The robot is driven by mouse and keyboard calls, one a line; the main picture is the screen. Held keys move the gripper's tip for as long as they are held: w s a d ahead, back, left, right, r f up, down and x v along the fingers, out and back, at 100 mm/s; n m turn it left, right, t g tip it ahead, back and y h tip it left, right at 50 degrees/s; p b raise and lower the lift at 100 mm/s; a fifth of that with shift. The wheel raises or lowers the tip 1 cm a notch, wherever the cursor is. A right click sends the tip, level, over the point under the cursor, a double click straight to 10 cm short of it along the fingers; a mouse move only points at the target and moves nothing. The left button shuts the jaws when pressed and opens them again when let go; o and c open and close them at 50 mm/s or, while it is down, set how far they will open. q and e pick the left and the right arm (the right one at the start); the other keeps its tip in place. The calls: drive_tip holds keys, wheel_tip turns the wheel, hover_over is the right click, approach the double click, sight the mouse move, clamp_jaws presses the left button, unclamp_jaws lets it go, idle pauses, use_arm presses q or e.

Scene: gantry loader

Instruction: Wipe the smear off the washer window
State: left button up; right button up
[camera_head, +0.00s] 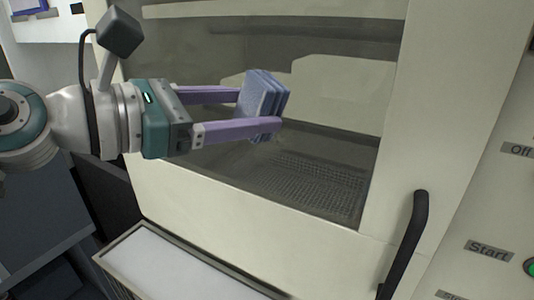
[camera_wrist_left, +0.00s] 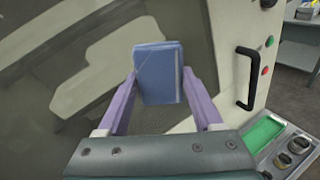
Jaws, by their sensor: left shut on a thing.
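My left gripper (camera_head: 262,108) is shut on a folded blue cloth (camera_head: 265,92), its purple fingers on either side of it. The cloth also shows between the fingers in the left wrist view (camera_wrist_left: 158,72). The gripper and cloth are in front of the washer window (camera_head: 340,110), a dark glass pane in a cream door. Whether the cloth touches the glass I cannot tell. My right gripper is not in view.
A black door handle (camera_head: 408,240) stands out at the lower right of the window. A panel with Off and Start labels (camera_head: 488,250) is at the far right. A pale framed tray (camera_head: 170,268) lies below the door. A green tray (camera_wrist_left: 262,133) shows in the left wrist view.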

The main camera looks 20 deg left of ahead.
use_arm(q)
drive_tip(key=s+a+f+n+t+y+b, duration=0.1)
drive_tip(key=a+f+n+t+y, duration=0.15)
drive_tip(key=a+f, duration=0.25)
drive_tip(key=s+a+f+n+t+y+b, duration=0.1)
drive_tip(key=s+a+f+n+y, duration=0.1)
drive_tip(key=a+f+y, duration=0.3)
drive_tip(key=w+h, duration=0.1)
drive_tip(key=w, duration=0.5)
drive_tip(key=shift+w+r, duration=0.15)
drive_tip(key=shift+r, duration=0.3)
drive_tip(key=shift+a+h, duration=0.1)
drive_tip(key=shift+h, duration=0.15)
drive_tip(key=shift+w+b, duration=0.4)
drive_tip(key=shift+w, duration=0.5)
drive_tip(key=shift+d, duration=0.2)
